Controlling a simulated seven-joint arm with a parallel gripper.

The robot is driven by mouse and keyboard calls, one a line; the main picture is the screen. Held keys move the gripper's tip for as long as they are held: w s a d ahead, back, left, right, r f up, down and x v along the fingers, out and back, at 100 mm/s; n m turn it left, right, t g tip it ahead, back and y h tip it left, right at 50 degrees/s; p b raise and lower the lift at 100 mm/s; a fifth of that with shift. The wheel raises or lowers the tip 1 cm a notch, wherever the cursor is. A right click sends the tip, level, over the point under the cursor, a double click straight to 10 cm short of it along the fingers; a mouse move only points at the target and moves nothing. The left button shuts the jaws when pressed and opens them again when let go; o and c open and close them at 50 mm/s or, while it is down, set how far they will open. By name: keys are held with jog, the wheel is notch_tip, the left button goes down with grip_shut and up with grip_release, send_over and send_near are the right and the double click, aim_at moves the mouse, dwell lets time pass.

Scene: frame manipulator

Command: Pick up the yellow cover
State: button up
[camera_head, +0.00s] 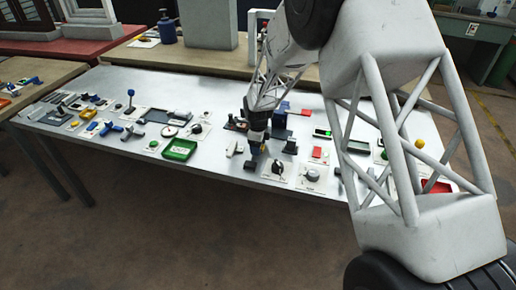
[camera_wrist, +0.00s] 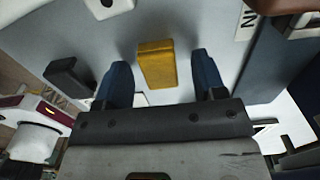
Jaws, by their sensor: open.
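The yellow cover (camera_wrist: 157,66) is a small yellow block on the pale panel in the wrist view. My gripper (camera_wrist: 161,68) has its two blue fingers spread, one on each side of the cover with a gap on both sides. The jaws hold nothing. In the head view my gripper (camera_head: 257,146) points down at the middle of the grey table, and the cover is mostly hidden behind it there.
The grey table (camera_head: 100,85) carries many small parts. A green tray (camera_head: 180,149) lies left of my gripper, and a dial (camera_head: 312,174) lies to its right. In the wrist view a dark block (camera_wrist: 69,76) sits left of the fingers.

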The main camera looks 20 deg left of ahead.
dwell(0.3)
jog(key=c, duration=1)
jog(key=shift+r, duration=0.2)
jog(key=shift+r, duration=0.55)
notch_tip(320, 180, up, 2)
jog(key=shift+r, duration=0.1)
jog(key=s+d, duration=0.2)
jog(key=s, duration=0.2)
jog(key=s+d+r, duration=0.1)
jog(key=s+d, duration=0.2)
jog(key=s, duration=0.2)
jog(key=s+d, duration=0.3)
jog(key=s, duration=0.2)
jog(key=shift+r, duration=0.15)
